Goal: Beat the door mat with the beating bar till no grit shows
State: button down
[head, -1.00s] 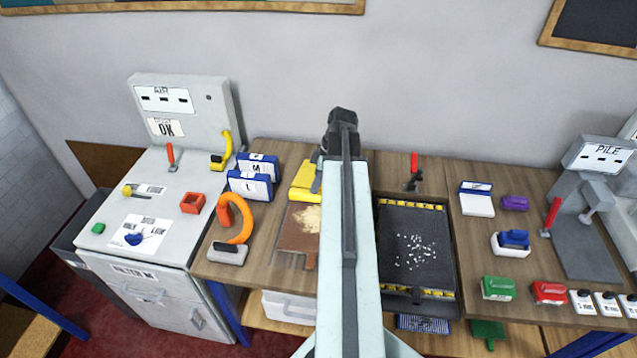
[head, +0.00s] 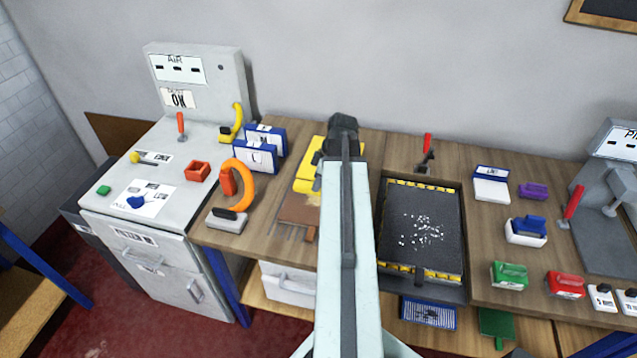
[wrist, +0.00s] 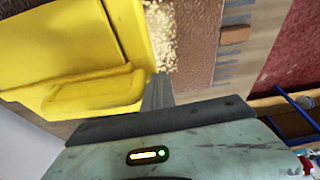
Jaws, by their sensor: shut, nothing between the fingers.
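The dark grey door mat (head: 398,232) lies in a dark tray between yellow-and-black edge strips, right of my arm. White grit (head: 422,230) is scattered over its middle. My gripper (wrist: 157,92) is shut and empty, pointing down beside a yellow block (wrist: 95,50) and a tan grainy patch (wrist: 180,35) on a brown piece (head: 299,209). In the head view my arm largely hides it.
An orange-handled tool (head: 238,167) and blue-framed cards (head: 256,158) stand left of the brown piece. A red-handled lever (head: 427,147) stands behind the mat. Green (head: 509,275) and red (head: 566,285) blocks lie right. A grey machine (head: 200,90) is far left.

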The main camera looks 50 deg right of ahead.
jog(key=shift+s+a+f+b, duration=0.15)
jog(key=shift+f+b, duration=0.15)
jog(key=shift+f, duration=0.45)
jog(key=shift+r, duration=0.1)
jog(key=shift+r, duration=0.1)
jog(key=a+p+v, duration=0.2)
jog(key=p+v, duration=1.1)
jog(key=shift+r+p, duration=0.3)
jog(key=shift+r, duration=0.1)
jog(key=shift+s+a, duration=0.1)
jog(key=shift+a, duration=0.05)
